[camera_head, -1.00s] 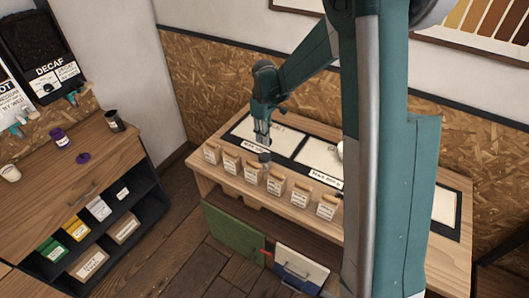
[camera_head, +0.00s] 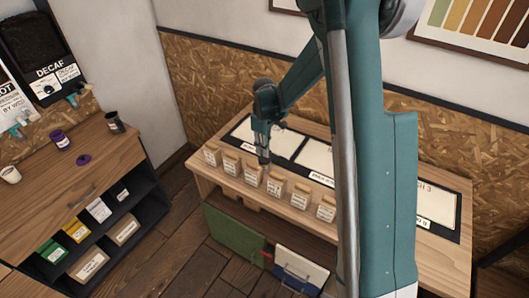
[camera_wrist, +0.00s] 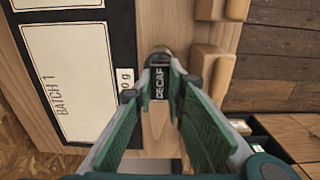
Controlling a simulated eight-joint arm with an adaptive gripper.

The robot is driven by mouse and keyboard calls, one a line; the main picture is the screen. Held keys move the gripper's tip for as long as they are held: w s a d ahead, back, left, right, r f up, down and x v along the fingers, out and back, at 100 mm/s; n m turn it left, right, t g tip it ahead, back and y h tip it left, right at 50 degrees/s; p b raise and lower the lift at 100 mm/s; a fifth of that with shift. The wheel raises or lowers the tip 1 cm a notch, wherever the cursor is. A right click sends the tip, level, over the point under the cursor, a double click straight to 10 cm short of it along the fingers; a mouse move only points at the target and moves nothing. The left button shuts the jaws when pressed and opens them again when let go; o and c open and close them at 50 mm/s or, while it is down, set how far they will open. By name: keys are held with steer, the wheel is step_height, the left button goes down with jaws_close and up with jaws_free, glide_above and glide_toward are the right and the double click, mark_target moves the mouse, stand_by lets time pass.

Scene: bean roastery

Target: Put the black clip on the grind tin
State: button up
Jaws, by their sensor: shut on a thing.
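My gripper (camera_head: 265,146) is over the front of the wooden bench, just behind the row of pouches. In the wrist view my gripper (camera_wrist: 161,90) has its green-padded fingers closed on a small black piece with a DECAF label (camera_wrist: 160,83). Its end away from me looks dark and rounded. Its full shape is hidden, so I cannot tell for sure that it is the black clip. A dark open-topped cup (camera_head: 115,121) stands at the back of the left counter and could be the grind tin, but I read no label on it.
Several labelled pouches (camera_head: 252,172) line the bench's front edge (camera_head: 215,182). White cards in black frames (camera_head: 318,158) lie behind them. The left counter (camera_head: 100,150) holds a purple jar (camera_head: 61,140), a purple lid (camera_head: 83,160) and a white cup (camera_head: 10,174). Floor separates both.

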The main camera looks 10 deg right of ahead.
steer(key=shift+f, duration=1.05)
steer(key=shift+f, duration=0.25)
steer(key=o, duration=0.7)
steer(key=shift+c, duration=0.2)
steer(key=shift+r, duration=0.1)
steer(key=shift+r, duration=0.2)
step_height(320, 180, up, 12)
steer(key=shift+s, duration=0.1)
